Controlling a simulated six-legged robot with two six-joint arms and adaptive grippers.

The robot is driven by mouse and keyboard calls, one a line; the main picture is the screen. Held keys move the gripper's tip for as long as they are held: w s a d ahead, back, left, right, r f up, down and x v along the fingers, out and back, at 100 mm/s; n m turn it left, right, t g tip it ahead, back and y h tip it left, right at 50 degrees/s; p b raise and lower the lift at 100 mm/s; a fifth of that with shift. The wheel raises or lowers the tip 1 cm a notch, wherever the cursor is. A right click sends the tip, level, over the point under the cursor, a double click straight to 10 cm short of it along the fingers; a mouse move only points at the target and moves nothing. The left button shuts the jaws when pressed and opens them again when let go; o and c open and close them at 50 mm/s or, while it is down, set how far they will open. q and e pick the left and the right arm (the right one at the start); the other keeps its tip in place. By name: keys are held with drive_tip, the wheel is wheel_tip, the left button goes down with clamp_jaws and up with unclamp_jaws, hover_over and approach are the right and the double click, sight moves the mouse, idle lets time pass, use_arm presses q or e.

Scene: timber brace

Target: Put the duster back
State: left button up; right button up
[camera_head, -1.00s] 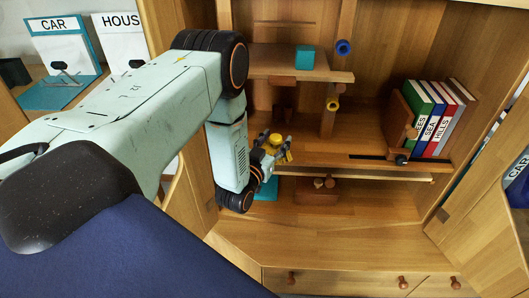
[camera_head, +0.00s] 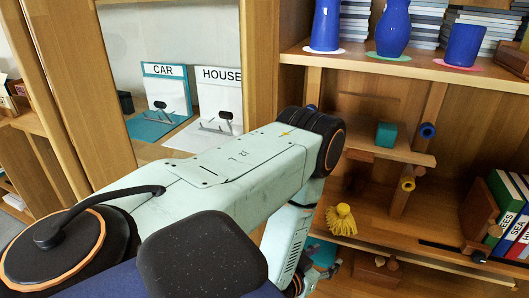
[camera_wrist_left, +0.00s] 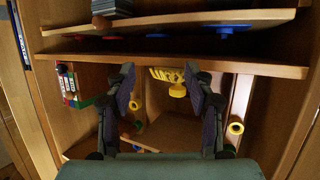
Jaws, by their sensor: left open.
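The yellow duster (camera_head: 341,219) stands on the edge of the middle shelf (camera_head: 375,232), with its tuft spreading at the bottom and its knob on top. My left gripper (camera_head: 324,258) is just below and left of it in the head view, partly hidden behind my arm. In the left wrist view, the left gripper (camera_wrist_left: 159,70) has its fingers spread apart. A yellow piece that looks like the duster (camera_wrist_left: 177,88) shows between them, closer to the right finger. I cannot tell whether they touch. My right gripper is in neither view.
A teal block (camera_head: 386,135) sits on a small ledge. Blue (camera_head: 427,131) and yellow (camera_head: 407,184) ring-ended pegs stick out nearby. Books (camera_head: 508,210) stand at the right. Blue vases (camera_head: 393,28) stand on the upper shelf. CAR (camera_head: 166,90) and HOUSE (camera_head: 219,92) boards are behind my arm.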

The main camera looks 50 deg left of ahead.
use_arm(q)
drive_tip(key=s+d+f+g, duration=0.1)
drive_tip(key=s+g, duration=0.3)
drive_tip(key=s, duration=0.4)
drive_tip(key=s+d+f+g+h, duration=0.1)
drive_tip(key=s+d+g, duration=0.3)
drive_tip(key=s, duration=0.5)
drive_tip(key=s+d+f+m+g, duration=0.1)
drive_tip(key=s+d+f+g, duration=0.1)
drive_tip(key=s+g, duration=0.4)
drive_tip(key=s+f, duration=0.1)
drive_tip(key=s, duration=0.2)
drive_tip(key=shift+s+d+f, duration=0.2)
drive_tip(key=shift+d+f, duration=0.05)
